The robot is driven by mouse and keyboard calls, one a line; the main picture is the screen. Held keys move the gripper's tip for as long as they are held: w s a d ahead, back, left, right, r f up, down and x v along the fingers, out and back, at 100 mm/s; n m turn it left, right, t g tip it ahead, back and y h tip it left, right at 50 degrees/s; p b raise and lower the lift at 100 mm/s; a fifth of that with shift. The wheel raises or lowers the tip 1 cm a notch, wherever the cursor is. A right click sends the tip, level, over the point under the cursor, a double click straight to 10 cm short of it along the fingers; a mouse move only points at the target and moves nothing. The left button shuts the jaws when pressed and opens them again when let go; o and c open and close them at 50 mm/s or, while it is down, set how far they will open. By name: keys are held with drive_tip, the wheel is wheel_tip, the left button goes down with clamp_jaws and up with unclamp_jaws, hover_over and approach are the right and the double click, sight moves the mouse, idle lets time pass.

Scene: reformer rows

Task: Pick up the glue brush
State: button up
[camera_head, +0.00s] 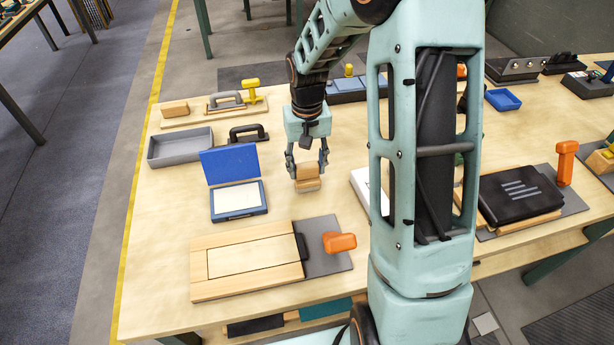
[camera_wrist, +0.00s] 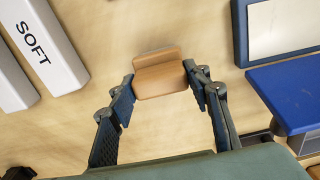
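A small tan wooden piece with a raised upright part (camera_head: 308,185) sits under my gripper (camera_head: 307,174) in the head view. I take it for the glue brush, but no bristles show. In the wrist view the same wooden piece (camera_wrist: 161,80) lies at the tips of my gripper (camera_wrist: 160,80), one finger at each side. The fingers are spread about as wide as the piece. Whether they touch it I cannot tell. It seems to rest on the table, with no clear gap below.
A blue-lidded pad (camera_head: 239,200) stands open to the left of the wooden piece. A grey tray (camera_head: 180,147) is behind it. A wooden board (camera_head: 225,289) and an orange-handled tool (camera_head: 340,242) lie in front. White bars, one marked SOFT (camera_wrist: 38,45), lie nearby.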

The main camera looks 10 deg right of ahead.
drive_tip(key=c, duration=0.4)
wheel_tip(320, 180, up, 10)
drive_tip(key=shift+r, duration=0.1)
drive_tip(key=o, duration=0.7)
drive_tip(key=shift+c, duration=0.2)
drive_tip(key=c, duration=0.5)
